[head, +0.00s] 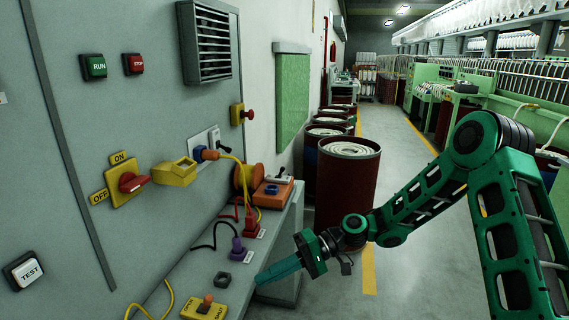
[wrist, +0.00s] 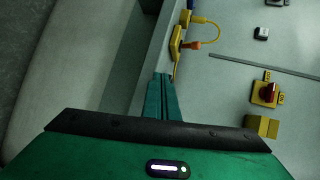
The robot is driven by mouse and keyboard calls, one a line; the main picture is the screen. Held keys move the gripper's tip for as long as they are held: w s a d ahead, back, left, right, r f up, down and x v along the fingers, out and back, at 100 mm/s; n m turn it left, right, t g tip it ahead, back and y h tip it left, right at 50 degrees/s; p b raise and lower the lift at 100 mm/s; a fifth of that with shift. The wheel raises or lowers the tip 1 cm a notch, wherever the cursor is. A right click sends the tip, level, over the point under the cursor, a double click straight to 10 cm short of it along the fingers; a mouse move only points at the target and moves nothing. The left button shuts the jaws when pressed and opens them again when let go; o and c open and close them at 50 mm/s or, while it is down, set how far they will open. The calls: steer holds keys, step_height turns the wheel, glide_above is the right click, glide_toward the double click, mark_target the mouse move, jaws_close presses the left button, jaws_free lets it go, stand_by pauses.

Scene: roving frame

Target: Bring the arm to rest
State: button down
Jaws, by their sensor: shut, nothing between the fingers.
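My gripper (head: 262,279) is in the lower middle of the head view, at the end of my green arm. Its teal fingers are together with nothing between them, and they point left toward the ledge (head: 228,268) under the grey panel. In the wrist view the shut fingers of my gripper (wrist: 161,78) point up the picture. The fingertips look close to the front edge of the ledge; I cannot tell the exact gap. My arm is bent, reaching from the right edge over the aisle.
The ledge carries a yellow control box (head: 205,308), a purple plug (head: 237,248) and an orange box (head: 272,193). The panel (head: 110,130) holds a red rotary switch (head: 131,182) and buttons. A dark red drum (head: 345,185) stands behind my arm. The aisle floor (head: 405,265) is clear.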

steer(key=s+d+r+m+t+h, duration=0.1)
steer(key=s+d+h, duration=0.15)
steer(key=d, duration=0.65)
steer(key=s+d+r+m+t+h, duration=0.15)
steer(key=d+h, duration=0.25)
steer(key=d, duration=0.6)
steer(key=s+d+m+t+h, duration=0.15)
steer(key=d+h, duration=0.25)
steer(key=d, duration=0.5)
steer(key=s+d+r+m+h, duration=0.1)
steer(key=s+d+r+m, duration=0.2)
steer(key=s+d, duration=0.5)
steer(key=s+d+r+m+t+h, duration=0.1)
steer(key=s+d+r+m+h, duration=0.1)
steer(key=s+d, duration=0.6)
steer(key=s+r, duration=0.1)
steer(key=s, duration=0.3)
steer(key=shift+r+m, duration=0.25)
steer(key=shift+m, duration=0.15)
